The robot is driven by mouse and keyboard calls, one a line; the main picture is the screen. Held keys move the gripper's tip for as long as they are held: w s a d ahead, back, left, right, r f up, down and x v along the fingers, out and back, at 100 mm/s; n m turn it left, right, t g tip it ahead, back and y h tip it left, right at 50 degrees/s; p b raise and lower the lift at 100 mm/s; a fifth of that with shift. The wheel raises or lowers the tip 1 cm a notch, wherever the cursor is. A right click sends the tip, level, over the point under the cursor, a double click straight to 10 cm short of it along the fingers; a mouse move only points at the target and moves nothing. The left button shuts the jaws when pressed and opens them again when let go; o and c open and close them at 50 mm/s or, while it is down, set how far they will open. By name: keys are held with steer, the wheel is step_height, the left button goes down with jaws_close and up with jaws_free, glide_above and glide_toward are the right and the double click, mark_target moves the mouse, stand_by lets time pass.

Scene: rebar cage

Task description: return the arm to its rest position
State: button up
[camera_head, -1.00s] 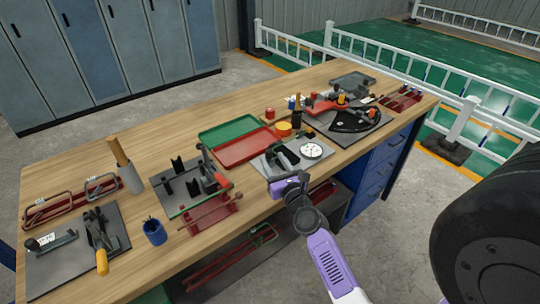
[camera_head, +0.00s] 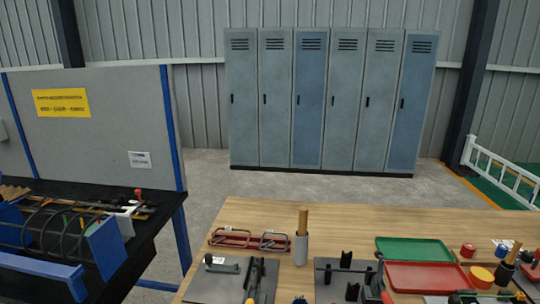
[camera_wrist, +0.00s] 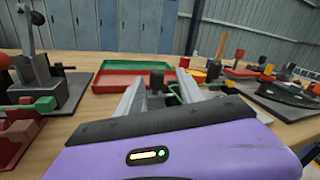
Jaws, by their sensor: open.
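My gripper (camera_wrist: 161,82) shows in the wrist view with its two grey fingers apart. I see nothing held between them. The purple wrist body fills the bottom of that view. A small black upright part stands behind the gap between the fingers. The arm is out of the head view, so its overall pose cannot be told. The fingers point over the wooden workbench (camera_head: 350,222), with a red and green tray (camera_wrist: 112,68) beyond them to the left.
In the head view the tray (camera_head: 425,276) lies on the bench's right side. A grey holder (camera_head: 301,250) with a wooden handle and a red rack (camera_head: 262,246) stand left of it. Lockers (camera_head: 330,100) line the wall. A black table (camera_head: 150,230) with a rebar cage is at left.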

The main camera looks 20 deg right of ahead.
steer(key=n, duration=0.1)
steer(key=a+r+n, duration=0.1)
steer(key=n, duration=0.1)
steer(key=r+n, duration=0.1)
steer(key=n, duration=0.1)
steer(key=shift+s+a+r, duration=0.15)
steer(key=shift+s+a, duration=0.1)
steer(key=shift+s, duration=0.15)
steer(key=s+a+r+n+t+y, duration=0.1)
steer(key=s+a+n+t+y, duration=0.1)
steer(key=a+n, duration=0.9)
steer(key=s+a+r+n+t+y, duration=0.1)
steer(key=s+a+n+t+y, duration=0.15)
steer(key=a+n, duration=0.85)
steer(key=s+a+r+n+g+y, duration=0.1)
steer(key=s+a+n+g+y, duration=0.1)
steer(key=s+a+n+y, duration=0.7)
steer(key=s+a+n, duration=0.3)
steer(key=a+n, duration=0.2)
steer(key=a, duration=0.3)
steer(key=shift+s+a+r+n, duration=0.2)
steer(key=shift+s+n, duration=0.1)
